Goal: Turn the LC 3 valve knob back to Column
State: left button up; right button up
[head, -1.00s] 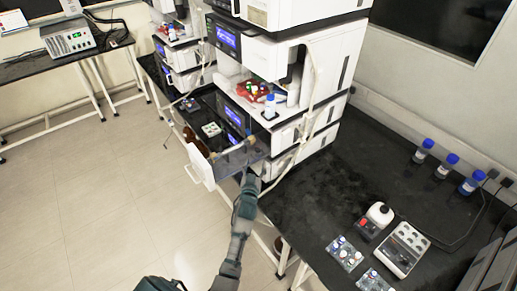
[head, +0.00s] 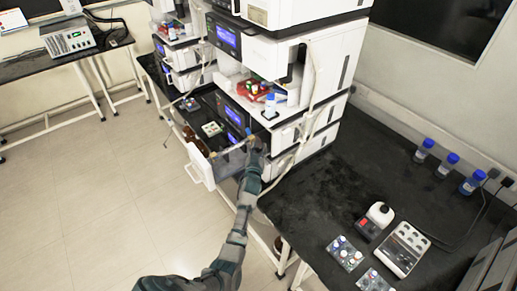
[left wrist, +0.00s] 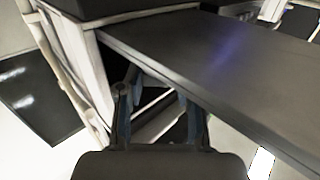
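The nearest column stack (head: 270,55) stands at the centre of the head view, with blue-lit screens on its front. A white-fronted part with a handle (head: 200,168) juts out low from this stack. My left gripper (head: 254,147) is beside the jutting part, close to the stack's lower front. In the left wrist view my left gripper (left wrist: 160,112) has its two fingers spread, with nothing clearly held between them. A broad dark grey panel (left wrist: 220,65) fills much of that view just beyond the fingers. I cannot make out the LC 3 valve knob in either view. My right gripper is not in view.
A second stack (head: 180,55) stands behind to the left. The black bench (head: 340,180) at right holds blue-capped bottles (head: 447,165), a white device (head: 402,250) and small vial trays (head: 345,254). A red tray (head: 253,88) sits on the near stack. The floor at left is clear.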

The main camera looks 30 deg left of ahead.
pick_arm(q)
grip_shut()
jog(key=m+h+p, duration=0.1)
jog(key=p, duration=0.1)
jog(key=m+t+h+p, duration=0.1)
jog(key=h+p, duration=0.1)
jog(key=p, duration=0.1)
jog(key=shift+w+r+m+h, duration=0.1)
jog(key=shift+r+m+h, duration=0.2)
jog(key=shift+r, duration=0.05)
jog(key=shift+a+f+m+h+p, duration=0.1)
jog(key=shift+m+h+p, duration=0.2)
jog(key=shift+h, duration=0.2)
jog(key=shift+f+m+h, duration=0.2)
jog(key=shift+m+h, duration=0.4)
jog(key=shift+h, duration=0.5)
jog(key=o, duration=0.7)
grip_release()
jog(key=shift+f, duration=0.1)
